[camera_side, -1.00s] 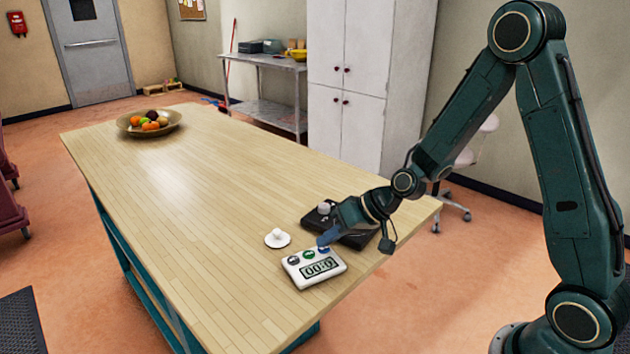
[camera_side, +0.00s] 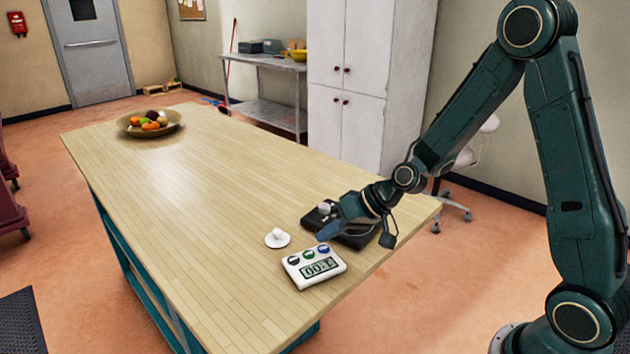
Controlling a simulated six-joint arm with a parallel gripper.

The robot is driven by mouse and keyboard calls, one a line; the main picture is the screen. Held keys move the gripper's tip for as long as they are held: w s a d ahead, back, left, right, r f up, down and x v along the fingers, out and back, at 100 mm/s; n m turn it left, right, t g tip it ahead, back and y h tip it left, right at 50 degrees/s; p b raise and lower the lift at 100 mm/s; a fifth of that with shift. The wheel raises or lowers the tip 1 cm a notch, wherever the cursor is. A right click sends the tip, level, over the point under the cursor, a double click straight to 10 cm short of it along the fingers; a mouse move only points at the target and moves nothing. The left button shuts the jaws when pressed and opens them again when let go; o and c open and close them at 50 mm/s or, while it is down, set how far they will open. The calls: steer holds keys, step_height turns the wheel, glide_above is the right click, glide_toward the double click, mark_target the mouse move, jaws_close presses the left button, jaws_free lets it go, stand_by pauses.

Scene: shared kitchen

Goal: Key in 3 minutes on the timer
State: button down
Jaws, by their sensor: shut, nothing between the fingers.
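The white timer (camera_side: 315,279) lies on the near end of the wooden table. It has a row of three buttons: a dark grey one (camera_side: 293,260), a green one (camera_side: 308,254) and a blue one (camera_side: 323,249). Its display (camera_side: 320,267) starts with 00; the last digits are too small to read surely. My gripper (camera_side: 323,236) is shut and empty. Its bluish tips are just above and behind the blue button, and a small gap seems to show between them.
A black device with a grey knob (camera_side: 324,208) sits behind the timer, partly hidden by my gripper. A white round knobbed piece (camera_side: 277,238) lies left of it. A fruit bowl (camera_side: 174,130) stands at the table's far end. The table (camera_side: 200,210) between is clear.

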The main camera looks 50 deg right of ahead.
mark_target(329, 249)
steer(key=shift+r, duration=0.1)
stand_by(0.3)
steer(key=shift+r, duration=2.95)
stand_by(0.6)
step_height(329, 249, up, 3)
steer(key=shift+f, duration=0.1)
steer(key=shift+f, duration=0.15)
steer(key=shift+f, duration=4.25)
steer(key=shift+f, duration=0.35)
